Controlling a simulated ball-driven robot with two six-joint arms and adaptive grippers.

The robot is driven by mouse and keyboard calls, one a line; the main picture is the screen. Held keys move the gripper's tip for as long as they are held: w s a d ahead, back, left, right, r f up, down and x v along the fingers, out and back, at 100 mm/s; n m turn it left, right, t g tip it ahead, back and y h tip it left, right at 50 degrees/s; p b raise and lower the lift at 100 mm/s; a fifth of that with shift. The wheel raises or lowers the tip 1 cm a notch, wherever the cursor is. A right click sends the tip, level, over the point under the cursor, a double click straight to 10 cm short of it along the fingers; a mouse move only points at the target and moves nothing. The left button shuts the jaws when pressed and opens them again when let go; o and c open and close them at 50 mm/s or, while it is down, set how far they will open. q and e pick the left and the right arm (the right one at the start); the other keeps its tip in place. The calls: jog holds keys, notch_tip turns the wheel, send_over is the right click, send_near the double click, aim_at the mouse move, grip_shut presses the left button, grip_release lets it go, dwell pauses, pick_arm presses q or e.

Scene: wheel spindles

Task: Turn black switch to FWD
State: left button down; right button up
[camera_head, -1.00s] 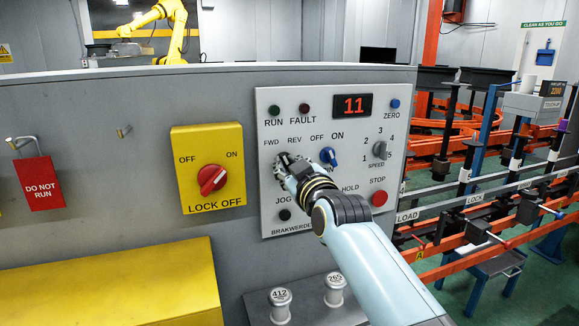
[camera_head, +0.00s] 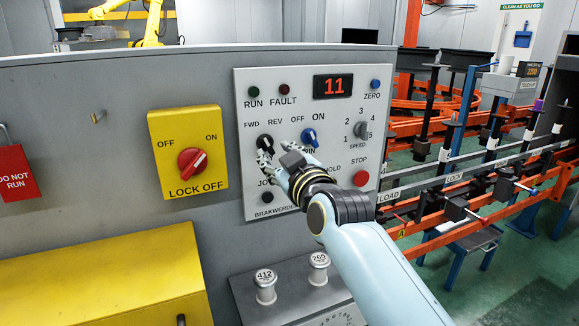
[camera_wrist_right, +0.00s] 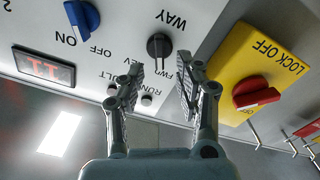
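The black switch (camera_head: 265,142) is a round knob under the FWD and REV labels on the light grey control panel (camera_head: 244,186). It also shows in the right wrist view (camera_wrist_right: 158,46), with the picture upside down. There its narrow pointer runs toward the label side, near the FWD text; its exact setting is hard to read. My right gripper (camera_head: 278,157) is just below and right of the switch in the head view. In the right wrist view its fingers (camera_wrist_right: 160,88) are spread apart, with nothing between them, apart from the knob. My left gripper is out of view.
A blue switch (camera_head: 309,138) sits right of the black one, and a grey speed knob (camera_head: 361,131) beyond it. A yellow lock-off box (camera_head: 188,119) with a red knob is on the left. Two labelled spools (camera_head: 265,285) stand below the panel.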

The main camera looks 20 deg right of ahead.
jog(key=s, duration=0.7)
jog(key=shift+s, duration=0.25)
jog(key=shift+d, duration=0.1)
